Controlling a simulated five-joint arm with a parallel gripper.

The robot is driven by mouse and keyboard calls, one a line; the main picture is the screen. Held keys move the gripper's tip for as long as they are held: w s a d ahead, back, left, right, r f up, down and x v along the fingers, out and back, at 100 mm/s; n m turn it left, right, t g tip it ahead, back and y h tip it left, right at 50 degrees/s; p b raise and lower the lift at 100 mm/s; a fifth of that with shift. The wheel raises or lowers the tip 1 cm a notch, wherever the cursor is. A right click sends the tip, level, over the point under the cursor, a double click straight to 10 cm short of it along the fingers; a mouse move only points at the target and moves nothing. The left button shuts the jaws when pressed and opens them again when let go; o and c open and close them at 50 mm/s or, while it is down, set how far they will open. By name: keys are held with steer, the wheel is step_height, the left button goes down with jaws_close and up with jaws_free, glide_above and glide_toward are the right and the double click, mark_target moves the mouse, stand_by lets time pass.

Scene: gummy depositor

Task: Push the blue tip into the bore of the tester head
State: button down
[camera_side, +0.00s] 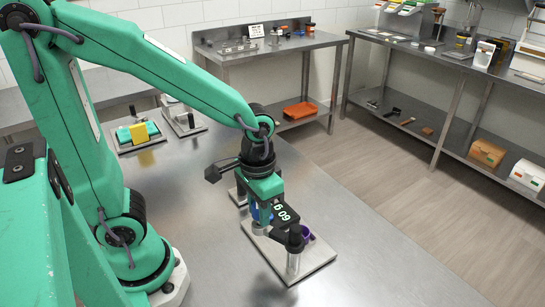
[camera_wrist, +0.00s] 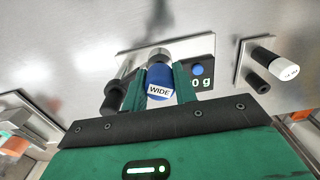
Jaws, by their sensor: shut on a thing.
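My gripper (camera_wrist: 160,85) is shut on the blue tip (camera_wrist: 160,75), which bears a white label reading "WIDE", in the wrist view. The tip points at the metal cylinder of the tester head (camera_wrist: 158,54) and overlaps it; whether it is inside the bore or just against it, I cannot tell. In the side view my gripper (camera_side: 263,207) is low over the tester. A little blue of the tip (camera_side: 256,213) shows there, mostly hidden. The tester's black display (camera_side: 282,214) reads "60 g", and its metal base plate (camera_side: 313,259) lies on the bench.
A black-topped metal post (camera_side: 294,252) and a purple ring-like part (camera_side: 307,233) stand at the tester's near side. A yellow and green item (camera_side: 139,133) sits on a plate at the back left. The steel bench (camera_side: 370,265) is clear at the right.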

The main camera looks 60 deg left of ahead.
steer(key=shift+f, duration=1.2)
stand_by(1.6)
steer(key=shift+r, duration=2.95)
